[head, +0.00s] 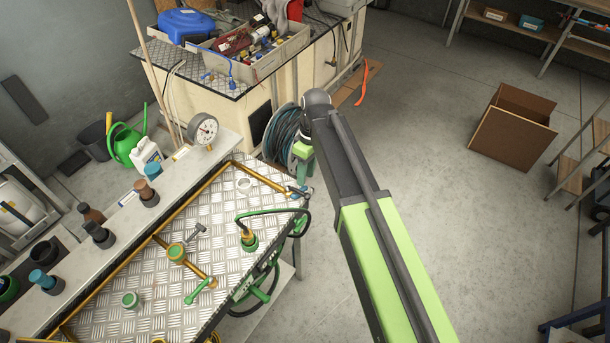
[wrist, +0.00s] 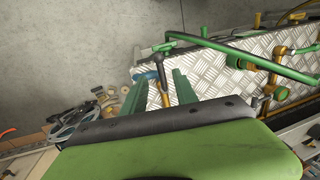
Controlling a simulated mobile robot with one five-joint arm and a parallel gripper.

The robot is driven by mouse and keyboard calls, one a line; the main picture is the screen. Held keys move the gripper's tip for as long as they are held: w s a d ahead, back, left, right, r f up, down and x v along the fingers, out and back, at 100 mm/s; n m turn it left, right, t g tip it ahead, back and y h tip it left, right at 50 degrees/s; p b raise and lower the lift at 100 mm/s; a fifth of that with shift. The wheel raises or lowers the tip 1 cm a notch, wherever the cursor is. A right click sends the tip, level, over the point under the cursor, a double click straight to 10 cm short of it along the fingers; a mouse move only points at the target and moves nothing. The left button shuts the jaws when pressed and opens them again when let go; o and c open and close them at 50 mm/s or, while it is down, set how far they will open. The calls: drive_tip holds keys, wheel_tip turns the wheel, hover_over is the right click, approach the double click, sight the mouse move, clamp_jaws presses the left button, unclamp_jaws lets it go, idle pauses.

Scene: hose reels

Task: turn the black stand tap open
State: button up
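A small tap with a dark lever (head: 298,190) stands at the far right corner of the metal-topped bench, and I take it to be the black stand tap. My gripper (head: 303,155) hangs just beyond that corner in the head view, partly hidden by my arm. In the wrist view my gripper (wrist: 157,92) is open, its two green fingers apart. The brass pipe shows between them; I cannot tell whether they touch it.
The tread-plate bench top (head: 160,307) carries brass pipes, a green valve (head: 177,252) and a green hose (head: 262,213). A ledge with capped posts and a gauge (head: 203,130) runs along its left. A hose reel (head: 283,133) stands behind.

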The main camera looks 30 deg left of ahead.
wheel_tip(320, 180, up, 11)
drive_tip(key=w+p, duration=0.2)
drive_tip(key=p, duration=0.7)
drive_tip(key=shift+w, duration=0.1)
